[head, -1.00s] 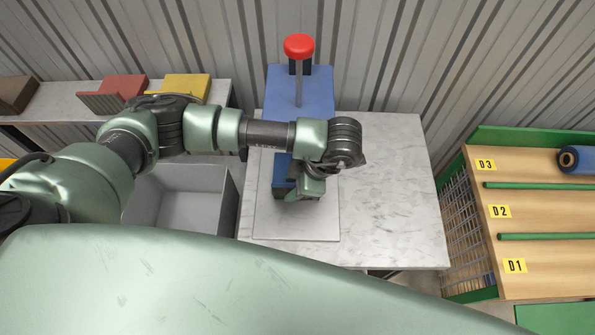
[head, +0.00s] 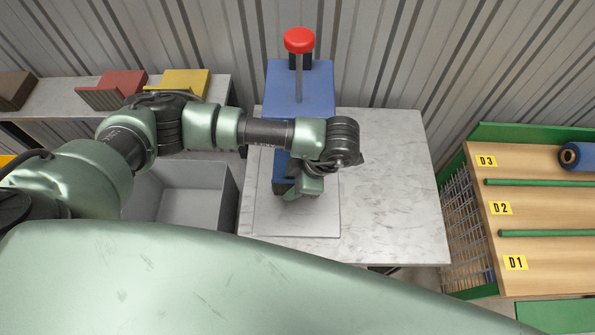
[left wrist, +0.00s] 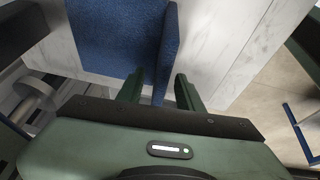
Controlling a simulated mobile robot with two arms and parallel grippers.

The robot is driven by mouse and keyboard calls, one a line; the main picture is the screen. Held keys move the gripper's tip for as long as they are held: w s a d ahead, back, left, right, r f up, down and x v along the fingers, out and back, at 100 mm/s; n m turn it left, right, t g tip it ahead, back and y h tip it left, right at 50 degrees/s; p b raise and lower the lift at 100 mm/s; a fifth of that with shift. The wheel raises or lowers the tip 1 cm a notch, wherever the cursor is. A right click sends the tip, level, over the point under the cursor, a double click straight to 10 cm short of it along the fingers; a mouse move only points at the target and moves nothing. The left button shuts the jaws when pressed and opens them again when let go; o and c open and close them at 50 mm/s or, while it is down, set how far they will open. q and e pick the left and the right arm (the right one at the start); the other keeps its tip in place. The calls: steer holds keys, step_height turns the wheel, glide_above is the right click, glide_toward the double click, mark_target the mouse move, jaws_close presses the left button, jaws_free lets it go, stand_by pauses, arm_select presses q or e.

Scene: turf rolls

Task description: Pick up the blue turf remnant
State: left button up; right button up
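The blue turf remnant (left wrist: 115,35) fills the upper left of the left wrist view as a textured blue piece with a curled right edge. In the head view a blue patch (head: 281,165) shows beside my left wrist, mostly hidden by the arm. My left gripper (head: 295,192) points down over the pale plate on the marble table. In the left wrist view its two green fingers (left wrist: 158,92) are apart, with the remnant's edge reaching between them. I cannot tell whether they touch it. My right gripper is not in view.
A blue station with a red knob (head: 299,40) stands at the back of the marble table (head: 395,190). A grey bin (head: 190,205) is at left, below a shelf with coloured holders (head: 185,84). A rack labelled D1 to D3 (head: 540,205) holds a blue roll (head: 578,157) at right.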

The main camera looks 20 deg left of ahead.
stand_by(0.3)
arm_select(q)
jaws_close()
stand_by(1.3)
